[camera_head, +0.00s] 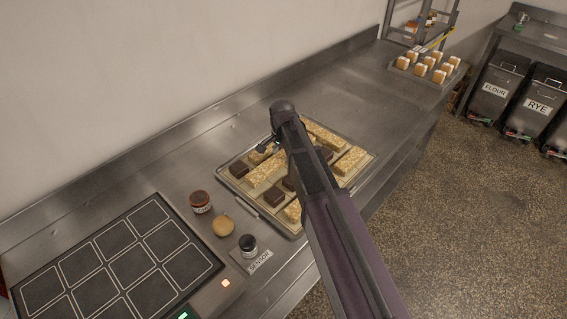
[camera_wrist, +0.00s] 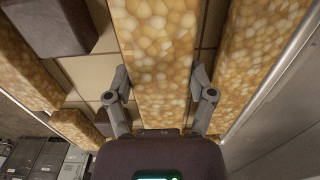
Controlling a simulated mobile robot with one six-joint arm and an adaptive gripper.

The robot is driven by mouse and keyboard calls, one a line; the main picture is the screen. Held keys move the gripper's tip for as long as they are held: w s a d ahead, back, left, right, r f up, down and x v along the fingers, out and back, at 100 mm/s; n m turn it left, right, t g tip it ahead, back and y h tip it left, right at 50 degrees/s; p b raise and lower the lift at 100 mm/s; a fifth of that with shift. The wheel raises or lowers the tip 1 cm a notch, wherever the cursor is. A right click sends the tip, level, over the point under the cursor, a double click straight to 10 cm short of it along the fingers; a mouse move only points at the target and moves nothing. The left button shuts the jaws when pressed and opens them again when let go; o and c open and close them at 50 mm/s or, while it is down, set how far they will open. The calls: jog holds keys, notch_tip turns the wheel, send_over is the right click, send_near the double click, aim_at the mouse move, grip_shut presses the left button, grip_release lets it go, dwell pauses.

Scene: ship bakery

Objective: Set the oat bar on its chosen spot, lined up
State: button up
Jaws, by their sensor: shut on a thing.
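My gripper (camera_wrist: 161,88) is shut on an oat bar (camera_wrist: 160,40), with one finger on each long side. The bar is golden and nubbly and runs away from my palm. In the head view my gripper (camera_head: 268,146) is over the back left part of a metal tray (camera_head: 284,232), mostly hidden by my arm. Other oat bars (camera_head: 267,170) and dark brown blocks (camera_head: 239,169) lie on the tray. In the wrist view, more bars and a dark block (camera_wrist: 55,22) flank the held bar. I cannot tell whether it touches the tray, nor which spot is the chosen one.
Left of the tray stand a red jar (camera_head: 200,201), a round tan item (camera_head: 222,225) and a dark-lidded jar (camera_head: 247,243). A black panel of outlined squares (camera_head: 108,262) lies at front left. A tray of small loaves (camera_head: 428,66) is farther back. Counter behind the tray is clear.

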aim_at(283, 155)
jog(key=shift+f+b, duration=0.6)
jog(key=shift+f, duration=0.35)
jog(key=shift+f, duration=0.15)
jog(key=o, duration=1.3)
jog(key=shift+c, duration=0.2)
jog(key=shift+r, duration=0.2)
notch_tip(283, 155, up, 12)
jog(key=p, duration=1.2)
jog(key=shift+s, duration=0.1)
jog(key=s+d+n, duration=0.9)
jog(key=s+d, duration=0.6)
jog(key=s, duration=0.3)
jog(key=shift+s+d, duration=0.15)
jog(key=shift+s, duration=0.15)
